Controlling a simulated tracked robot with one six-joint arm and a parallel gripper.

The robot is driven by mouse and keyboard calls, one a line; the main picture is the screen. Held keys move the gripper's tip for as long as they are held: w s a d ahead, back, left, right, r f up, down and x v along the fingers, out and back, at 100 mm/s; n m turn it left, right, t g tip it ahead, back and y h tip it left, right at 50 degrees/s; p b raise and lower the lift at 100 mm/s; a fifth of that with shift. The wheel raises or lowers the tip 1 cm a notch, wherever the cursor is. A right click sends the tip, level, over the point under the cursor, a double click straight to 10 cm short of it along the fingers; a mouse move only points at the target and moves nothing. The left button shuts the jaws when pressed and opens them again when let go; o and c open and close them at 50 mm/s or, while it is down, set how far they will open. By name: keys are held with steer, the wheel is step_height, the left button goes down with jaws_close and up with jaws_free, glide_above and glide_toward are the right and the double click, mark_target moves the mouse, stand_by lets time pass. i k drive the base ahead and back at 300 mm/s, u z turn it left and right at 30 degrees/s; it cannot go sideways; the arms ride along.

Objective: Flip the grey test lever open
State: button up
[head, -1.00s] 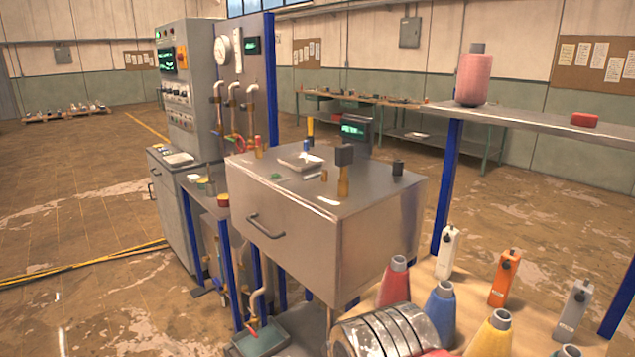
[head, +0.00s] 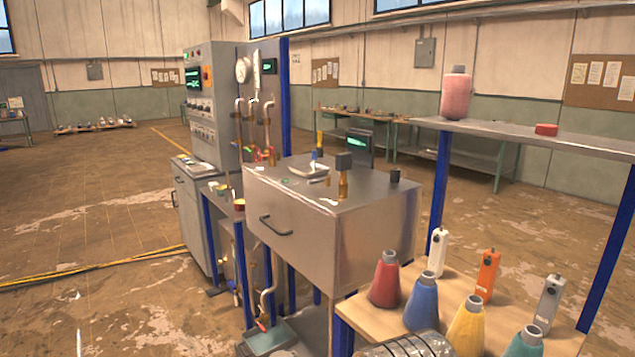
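The grey test lever (head: 548,303) seems to be the grey upright piece with a dark round knob near its top, at the right end of a row on the wooden tabletop (head: 360,310). A similar orange piece (head: 488,275) and a white one (head: 438,252) stand to its left. All three look upright; I cannot tell the lever's position.
Red (head: 387,280), blue (head: 421,303), yellow (head: 467,325) and teal (head: 526,343) cones stand in front of the levers. A metal drawer cabinet (head: 320,235) is left of them. A raised shelf (head: 500,136) on blue posts stands behind. Open floor lies left.

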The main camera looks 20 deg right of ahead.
mark_target(316, 181)
steer(key=z, duration=0.35)
steer(key=i, duration=1)
steer(key=k, duration=0.65)
steer(key=u, duration=0.4)
steer(key=i, duration=1)
steer(key=u, duration=0.55)
